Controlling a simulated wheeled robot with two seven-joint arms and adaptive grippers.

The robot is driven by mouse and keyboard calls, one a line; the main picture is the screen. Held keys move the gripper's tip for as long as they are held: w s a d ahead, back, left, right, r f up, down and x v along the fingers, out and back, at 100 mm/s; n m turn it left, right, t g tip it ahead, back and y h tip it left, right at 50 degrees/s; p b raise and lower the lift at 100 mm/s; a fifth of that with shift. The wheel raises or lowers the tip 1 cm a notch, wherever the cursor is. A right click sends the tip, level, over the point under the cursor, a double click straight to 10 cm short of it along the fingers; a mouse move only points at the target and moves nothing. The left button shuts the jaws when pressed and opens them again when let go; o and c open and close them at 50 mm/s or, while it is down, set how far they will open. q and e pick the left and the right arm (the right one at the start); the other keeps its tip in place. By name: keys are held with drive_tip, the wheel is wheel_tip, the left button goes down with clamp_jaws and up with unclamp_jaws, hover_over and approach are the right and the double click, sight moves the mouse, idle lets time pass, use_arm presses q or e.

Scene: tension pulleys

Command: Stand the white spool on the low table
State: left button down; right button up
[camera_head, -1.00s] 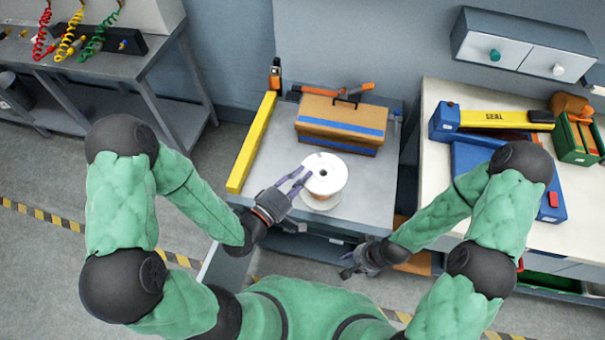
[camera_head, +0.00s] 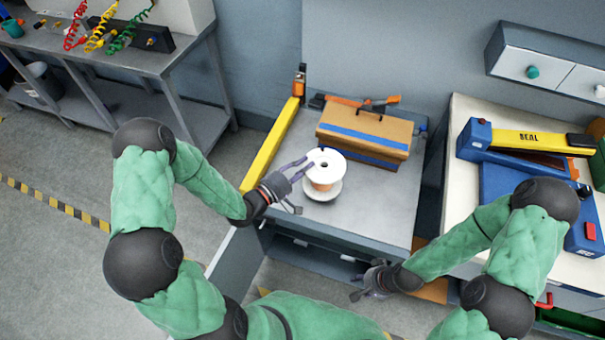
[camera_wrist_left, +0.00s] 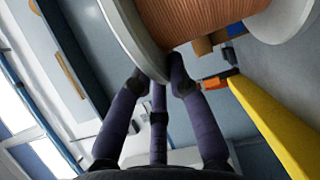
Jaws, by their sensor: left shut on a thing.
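The white spool (camera_head: 325,166) has copper-coloured winding between two white flanges. In the head view it is upright over the low table (camera_head: 385,212), near its middle; I cannot tell whether its lower flange touches the top. My left gripper (camera_head: 305,166) reaches in from the left and is shut on the spool's upper flange. In the left wrist view the fingers (camera_wrist_left: 165,70) pinch the flange rim, with the copper winding (camera_wrist_left: 195,20) beside them.
A brown box with a blue stripe (camera_head: 365,133) stands behind the spool. A yellow bar (camera_head: 270,145) runs along the table's left edge. The right bench (camera_head: 462,125) holds a blue and yellow sealing machine (camera_head: 530,140). The table's front right is bare.

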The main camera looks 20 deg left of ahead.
use_arm(q)
drive_tip(key=shift+w+a+f, duration=0.15)
drive_tip(key=shift+w+f, duration=0.1)
drive_tip(key=shift+w+a+f+b, duration=0.15)
drive_tip(key=shift+f+b, duration=0.45)
drive_tip(key=shift+f, duration=0.3)
drive_tip(key=shift+w+f+b, duration=0.1)
drive_tip(key=shift+f+b, duration=0.45)
drive_tip(key=shift+f, duration=0.35)
drive_tip(key=shift+f, duration=0.15)
drive_tip(key=c, duration=1.2)
unclamp_jaws()
